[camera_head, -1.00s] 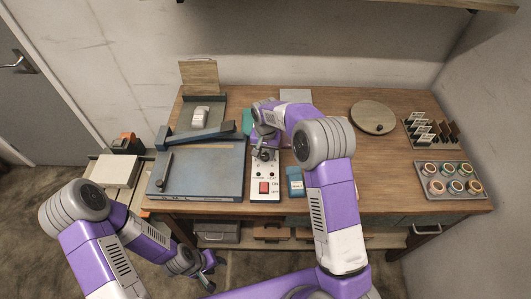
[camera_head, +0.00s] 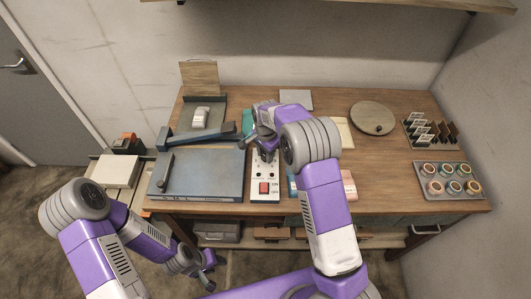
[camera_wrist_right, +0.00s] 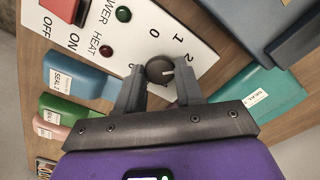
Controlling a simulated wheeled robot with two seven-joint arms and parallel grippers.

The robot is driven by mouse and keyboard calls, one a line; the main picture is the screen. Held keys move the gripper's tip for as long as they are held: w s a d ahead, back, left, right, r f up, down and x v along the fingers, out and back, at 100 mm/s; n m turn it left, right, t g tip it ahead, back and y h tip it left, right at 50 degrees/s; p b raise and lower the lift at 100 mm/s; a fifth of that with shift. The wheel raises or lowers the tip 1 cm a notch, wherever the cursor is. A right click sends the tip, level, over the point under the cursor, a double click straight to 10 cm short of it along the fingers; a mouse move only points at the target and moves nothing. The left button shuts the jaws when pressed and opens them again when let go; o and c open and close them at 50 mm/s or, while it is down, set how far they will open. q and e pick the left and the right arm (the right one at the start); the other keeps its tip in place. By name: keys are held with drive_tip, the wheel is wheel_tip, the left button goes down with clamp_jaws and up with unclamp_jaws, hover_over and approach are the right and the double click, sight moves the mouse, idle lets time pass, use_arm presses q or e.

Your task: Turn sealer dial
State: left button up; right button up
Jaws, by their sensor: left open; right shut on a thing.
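The sealer's white control panel (camera_head: 257,194) stands in the middle of the bench with a red switch (camera_head: 264,188). The right wrist view shows the panel (camera_wrist_right: 112,45) with POWER, HEAT and ON/OFF labels and the numbers 0, 1 and 2. My left gripper (camera_head: 213,272) is open and empty, low in front of the bench.
A blue flat slab with a lever (camera_head: 205,175) lies left of the panel. Labelled blue, green and pink packs (camera_wrist_right: 75,80) and a teal pack (camera_wrist_right: 260,98) lie close to the dial. A round wooden disc (camera_head: 373,117) and a tray of rolls (camera_head: 450,180) are farther right.

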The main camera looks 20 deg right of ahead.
idle(0.4)
drive_tip(key=o, duration=1)
drive_tip(key=shift+o, duration=0.2)
wheel_tip(320, 180, up, 8)
drive_tip(key=shift+f+p, duration=0.2)
drive_tip(key=shift+p, duration=0.15)
